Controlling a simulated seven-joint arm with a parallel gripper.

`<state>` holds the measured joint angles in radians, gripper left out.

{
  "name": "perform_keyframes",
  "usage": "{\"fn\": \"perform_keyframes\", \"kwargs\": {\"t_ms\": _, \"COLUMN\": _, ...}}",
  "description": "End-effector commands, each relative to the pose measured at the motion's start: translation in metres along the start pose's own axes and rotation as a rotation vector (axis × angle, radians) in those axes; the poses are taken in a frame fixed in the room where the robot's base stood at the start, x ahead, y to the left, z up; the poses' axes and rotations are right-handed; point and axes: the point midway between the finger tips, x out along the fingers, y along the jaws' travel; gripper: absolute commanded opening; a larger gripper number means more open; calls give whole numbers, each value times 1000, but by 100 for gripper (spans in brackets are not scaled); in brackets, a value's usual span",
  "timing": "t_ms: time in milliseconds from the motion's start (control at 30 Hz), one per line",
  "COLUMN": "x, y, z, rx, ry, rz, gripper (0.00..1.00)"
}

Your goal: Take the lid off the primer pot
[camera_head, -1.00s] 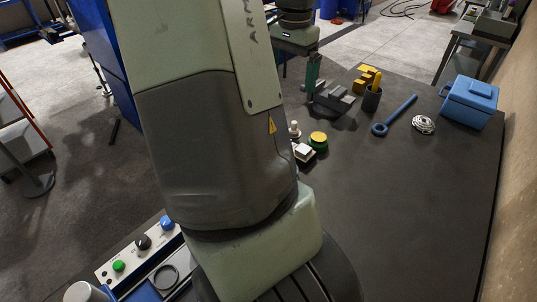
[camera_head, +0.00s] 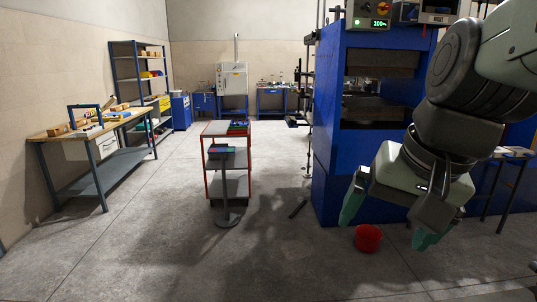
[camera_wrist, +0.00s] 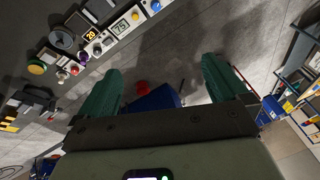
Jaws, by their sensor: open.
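My gripper (camera_head: 388,222) hangs at the right of the head view. Its two green fingers are wide apart with nothing between them. It also shows in the wrist view (camera_wrist: 160,68), open over the floor. The head view does not show the tabletop now. In the wrist view, a small yellow-topped round thing (camera_wrist: 36,67) stands on the dark table at the left, away from my fingers. It may be the primer pot with its lid, but I cannot tell for certain.
A blue press (camera_head: 375,180) stands behind my arm, with a red bucket (camera_head: 368,238) on the floor before it. A red-framed trolley (camera_head: 207,165) stands mid-room, a workbench (camera_head: 95,127) at left. A control panel (camera_wrist: 125,26) lies upper left in the wrist view.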

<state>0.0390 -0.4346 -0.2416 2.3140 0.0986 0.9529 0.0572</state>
Motion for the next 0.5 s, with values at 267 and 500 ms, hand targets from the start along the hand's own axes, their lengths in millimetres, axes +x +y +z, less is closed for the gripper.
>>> {"fn": "perform_keyframes", "kwargs": {"t_ms": 267, "x": -16, "y": -39, "z": 65, "rx": -388, "ry": 148, "rz": 46, "gripper": 100}}
{"fn": "perform_keyframes", "kwargs": {"t_ms": 500, "x": -16, "y": -42, "z": 73, "rx": -442, "ry": 170, "rz": 60, "gripper": 100}}
